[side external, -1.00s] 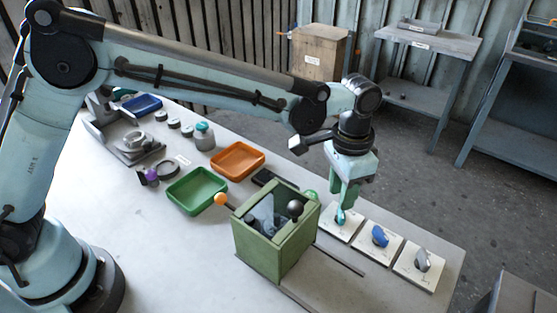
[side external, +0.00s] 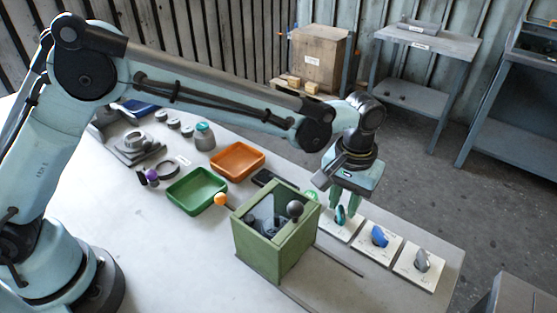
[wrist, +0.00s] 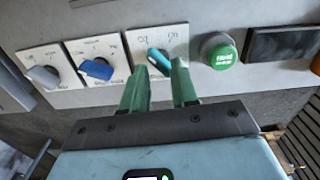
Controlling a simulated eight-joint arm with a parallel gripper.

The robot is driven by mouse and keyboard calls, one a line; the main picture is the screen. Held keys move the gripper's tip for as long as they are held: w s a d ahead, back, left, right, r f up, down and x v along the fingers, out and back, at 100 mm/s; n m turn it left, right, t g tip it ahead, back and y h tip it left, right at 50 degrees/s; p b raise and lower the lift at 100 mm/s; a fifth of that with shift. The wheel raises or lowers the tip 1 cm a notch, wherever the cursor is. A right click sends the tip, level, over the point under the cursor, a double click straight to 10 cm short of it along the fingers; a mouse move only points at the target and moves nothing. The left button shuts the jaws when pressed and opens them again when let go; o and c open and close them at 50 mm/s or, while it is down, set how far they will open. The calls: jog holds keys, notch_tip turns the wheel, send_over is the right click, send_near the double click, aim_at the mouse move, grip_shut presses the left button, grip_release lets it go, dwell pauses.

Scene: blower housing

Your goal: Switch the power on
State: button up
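The teal rotary knob (wrist: 158,61) sits on a white plate (wrist: 135,42) with small markings, seen upside down in the wrist view. Its grip lies at a slant to the plate's edges. My gripper (wrist: 160,68) is open, with one green finger on each side of the knob; gaps show between knob and fingers. In the side view my gripper (side external: 344,214) points down at the teal knob (side external: 340,215), the nearest of a row of three knobs to the green housing (side external: 272,245). Whether a fingertip touches the knob is unclear.
A blue knob (wrist: 97,69) and a grey knob (wrist: 43,77) are on neighbouring plates. A green button (wrist: 219,53) and a dark flat item (wrist: 283,43) lie on the other side. A black ball-topped lever (side external: 295,209) rises from the housing close to my gripper.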

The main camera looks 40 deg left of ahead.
jog(key=n, duration=0.3)
jog(key=f+n, duration=0.1)
jog(key=n, duration=0.2)
jog(key=shift+f, duration=0.75)
